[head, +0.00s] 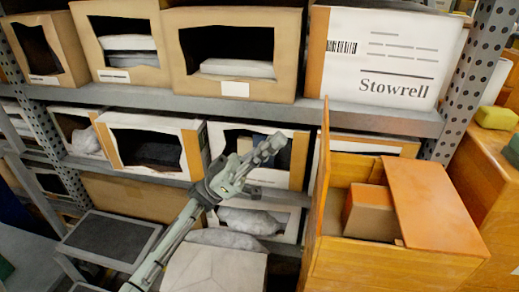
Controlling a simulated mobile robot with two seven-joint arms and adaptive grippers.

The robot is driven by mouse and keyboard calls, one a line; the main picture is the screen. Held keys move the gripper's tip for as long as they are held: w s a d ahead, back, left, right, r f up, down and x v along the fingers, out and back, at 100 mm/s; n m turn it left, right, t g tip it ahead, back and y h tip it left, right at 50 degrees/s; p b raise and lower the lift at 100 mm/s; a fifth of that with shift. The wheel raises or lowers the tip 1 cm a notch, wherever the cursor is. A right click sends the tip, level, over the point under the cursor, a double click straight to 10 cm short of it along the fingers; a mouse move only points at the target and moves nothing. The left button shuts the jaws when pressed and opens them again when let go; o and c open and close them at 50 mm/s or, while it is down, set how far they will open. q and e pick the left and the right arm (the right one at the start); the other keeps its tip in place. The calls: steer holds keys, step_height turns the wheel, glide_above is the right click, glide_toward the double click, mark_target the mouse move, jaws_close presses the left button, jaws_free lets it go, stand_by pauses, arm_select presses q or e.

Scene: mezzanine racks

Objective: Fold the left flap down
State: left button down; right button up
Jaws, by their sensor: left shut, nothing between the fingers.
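An open orange-brown box (395,266) stands at the lower right. Its left flap (321,165) stands upright, seen nearly edge-on as a tall thin panel. Its right flap (430,200) lies folded over the right part of the opening. A smaller brown carton (369,213) sits inside, partly covered by the right flap. My left gripper (272,145) is shut and empty, to the left of the upright flap, with a gap between them in the picture. My right gripper is not in view.
Metal shelving (300,112) with open-fronted cartons fills the back. A white-sided Stowrell carton (390,55) is on the upper shelf. A dark-topped step (110,238) stands at lower left. An orange surface with a yellow item (496,118) is at right.

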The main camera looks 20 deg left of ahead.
arm_select(q)
steer(key=w+d+r, duration=0.1)
steer(key=d+r, duration=0.1)
steer(key=d, duration=0.4)
steer(key=shift+w+p, duration=0.15)
steer(key=shift+p, duration=0.2)
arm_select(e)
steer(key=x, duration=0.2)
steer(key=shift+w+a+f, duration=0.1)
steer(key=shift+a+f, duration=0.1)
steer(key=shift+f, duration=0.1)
arm_select(q)
steer(key=shift+w+r, duration=0.15)
